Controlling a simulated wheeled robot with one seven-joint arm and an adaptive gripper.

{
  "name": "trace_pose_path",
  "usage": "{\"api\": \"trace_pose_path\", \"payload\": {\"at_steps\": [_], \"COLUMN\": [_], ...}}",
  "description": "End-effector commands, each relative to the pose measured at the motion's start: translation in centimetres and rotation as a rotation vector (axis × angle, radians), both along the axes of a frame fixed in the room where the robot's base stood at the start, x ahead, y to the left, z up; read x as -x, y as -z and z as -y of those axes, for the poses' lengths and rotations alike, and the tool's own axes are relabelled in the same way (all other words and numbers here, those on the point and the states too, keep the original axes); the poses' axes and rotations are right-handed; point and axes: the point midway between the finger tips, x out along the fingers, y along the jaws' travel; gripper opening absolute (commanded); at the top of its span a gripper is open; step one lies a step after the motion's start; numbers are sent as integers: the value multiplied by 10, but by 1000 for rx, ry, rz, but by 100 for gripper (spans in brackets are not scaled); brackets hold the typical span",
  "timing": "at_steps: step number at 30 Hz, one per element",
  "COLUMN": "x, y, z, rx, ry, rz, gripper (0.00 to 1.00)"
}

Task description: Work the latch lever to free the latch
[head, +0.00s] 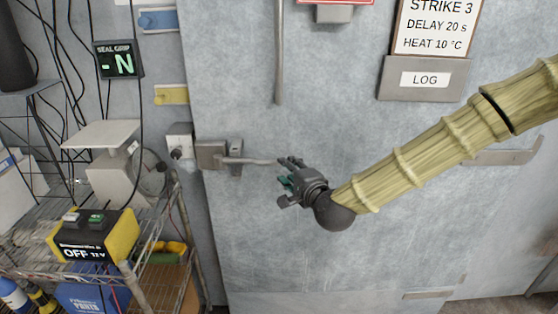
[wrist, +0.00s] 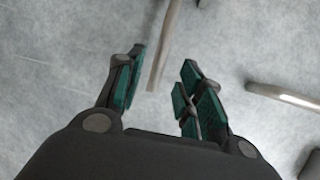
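The latch lever (head: 252,161) is a grey metal bar that runs nearly level to the right from the latch body (head: 212,154) at the door's left edge. In the wrist view the lever (wrist: 168,35) comes down from the top, and its free end lies in the gap between my fingers. My gripper (head: 287,168) is at the lever's free end, pointing left. My gripper's teal-padded fingers (wrist: 162,72) are open, with space on both sides of the bar. I cannot tell whether the bar is level in depth with the pads.
A vertical metal bar (head: 279,60) ends above my gripper; it also shows in the wrist view (wrist: 285,95). A wire shelf (head: 165,205) with a scale (head: 110,165) and a yellow-black box (head: 95,235) stands left. The door (head: 310,255) below my gripper is clear.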

Motion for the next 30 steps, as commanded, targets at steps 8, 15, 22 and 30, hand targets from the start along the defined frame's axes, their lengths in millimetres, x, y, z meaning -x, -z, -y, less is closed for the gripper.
{"api": "trace_pose_path", "payload": {"at_steps": [8, 15, 22, 30], "x": [-40, -60, -63, -63], "y": [6, 11, 13, 13], "z": [-18, -26, -28, -27], "rx": [3, 1, 1, 1], "ry": [-1, 0, -1, 0], "rz": [-1, -1, -1, -1], "gripper": [37, 37, 37, 15]}}
